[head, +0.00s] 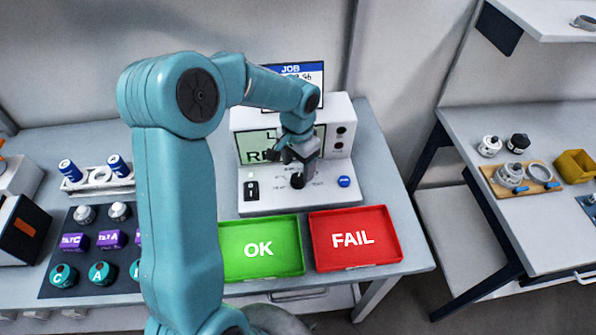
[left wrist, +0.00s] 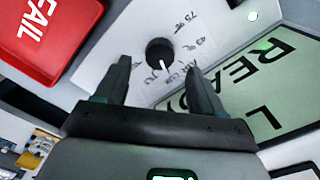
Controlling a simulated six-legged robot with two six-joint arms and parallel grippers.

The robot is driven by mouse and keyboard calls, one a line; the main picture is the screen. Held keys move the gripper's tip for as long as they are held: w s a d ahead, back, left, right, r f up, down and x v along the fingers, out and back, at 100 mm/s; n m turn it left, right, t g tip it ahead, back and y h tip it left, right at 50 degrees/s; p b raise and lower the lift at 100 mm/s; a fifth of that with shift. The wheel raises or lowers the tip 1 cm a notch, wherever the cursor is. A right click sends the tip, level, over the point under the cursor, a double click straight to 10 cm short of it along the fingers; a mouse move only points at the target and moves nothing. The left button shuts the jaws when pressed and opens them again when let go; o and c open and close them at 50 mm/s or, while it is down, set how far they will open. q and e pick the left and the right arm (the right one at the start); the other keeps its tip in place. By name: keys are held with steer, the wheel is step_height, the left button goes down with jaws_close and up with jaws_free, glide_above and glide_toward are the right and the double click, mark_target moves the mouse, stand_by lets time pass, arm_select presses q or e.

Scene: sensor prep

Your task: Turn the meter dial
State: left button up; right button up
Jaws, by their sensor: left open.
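The meter (head: 342,112) is a white box with a green screen (head: 250,148) on the bench. Its sloped front panel carries a black dial (head: 298,180) with labels around it. The dial also shows in the left wrist view (left wrist: 160,52), with a white pointer line. My left gripper (head: 287,155) is in front of the screen, just above and behind the dial. In the left wrist view my left gripper (left wrist: 158,85) is open, its two fingers apart with the dial showing beyond the gap between them. The fingers do not appear to touch the dial. My right gripper is not in view.
A black switch (head: 251,190) and a blue button (head: 344,181) flank the dial. A green OK tray (head: 284,226) and a red FAIL tray (head: 375,215) lie in front. A dark mat (head: 88,218) with several parts is at left. Another table stands right.

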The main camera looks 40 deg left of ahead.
mark_target(298, 178)
arm_select(q)
step_height(298, 178, down, 3)
steer(key=shift+w+f, duration=0.1)
steer(key=shift+s+d+f, duration=0.1)
steer(key=shift+s+f, duration=0.1)
steer(key=shift+f, duration=0.25)
steer(key=shift+w+f, duration=0.2)
steer(key=shift+w, duration=0.05)
steer(key=shift+s, duration=0.1)
steer(key=c, duration=1.1)
steer(key=shift+o, duration=0.2)
